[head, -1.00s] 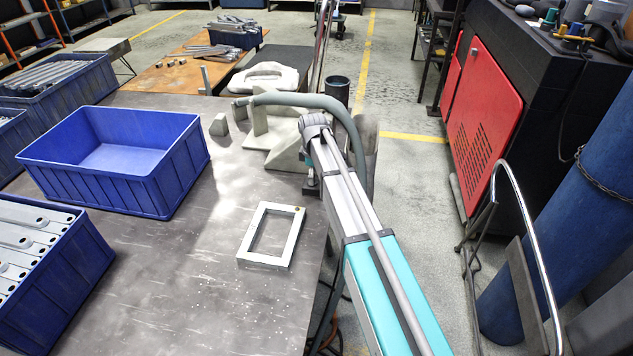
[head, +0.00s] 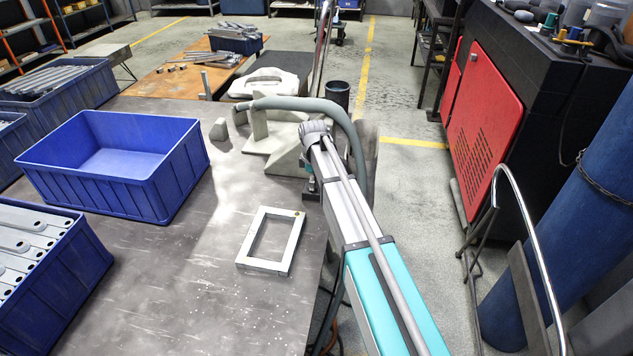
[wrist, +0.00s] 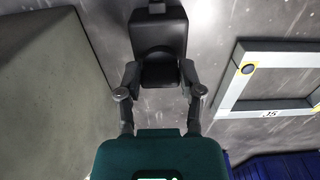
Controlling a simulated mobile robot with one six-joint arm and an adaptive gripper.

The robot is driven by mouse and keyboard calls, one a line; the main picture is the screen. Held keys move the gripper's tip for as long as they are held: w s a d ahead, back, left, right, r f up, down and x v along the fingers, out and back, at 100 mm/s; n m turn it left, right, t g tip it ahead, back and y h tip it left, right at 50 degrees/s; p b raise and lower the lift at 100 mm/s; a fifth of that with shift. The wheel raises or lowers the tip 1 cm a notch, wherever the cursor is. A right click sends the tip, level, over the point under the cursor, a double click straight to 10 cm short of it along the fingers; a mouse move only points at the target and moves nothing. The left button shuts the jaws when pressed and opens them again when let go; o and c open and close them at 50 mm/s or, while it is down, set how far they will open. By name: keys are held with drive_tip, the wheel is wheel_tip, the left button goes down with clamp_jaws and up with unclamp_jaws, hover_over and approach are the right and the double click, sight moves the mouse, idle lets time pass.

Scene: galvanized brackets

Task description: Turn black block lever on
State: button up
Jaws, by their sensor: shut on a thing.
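The black block lever (wrist: 158,35) shows at the top middle of the wrist view, a dark block with a rounded dark part toward me. My gripper (wrist: 161,76) has one finger on each side of this rounded part and is shut on it. The dark surroundings make the lever's exact angle hard to tell. In the head view, my gripper (head: 311,188) is low at the table's right edge, largely hidden by my arm, and the lever cannot be made out clearly there.
A pale rectangular frame (head: 244,263) lies on the table (head: 170,260) beside my gripper; it also shows in the wrist view (wrist: 233,88). A grey concrete piece (head: 262,140) stands behind. Blue bins (head: 165,190) line the left. The table's middle is clear.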

drive_tip(key=shift+d, duration=0.55)
clamp_jaws()
drive_tip(key=shift+a, duration=0.6)
drive_tip(key=m, duration=0.4)
drive_tip(key=shift+s, duration=0.1)
drive_tip(key=m, duration=0.9)
drive_tip(key=shift+a+m, duration=0.1)
drive_tip(key=shift+m, duration=2.4)
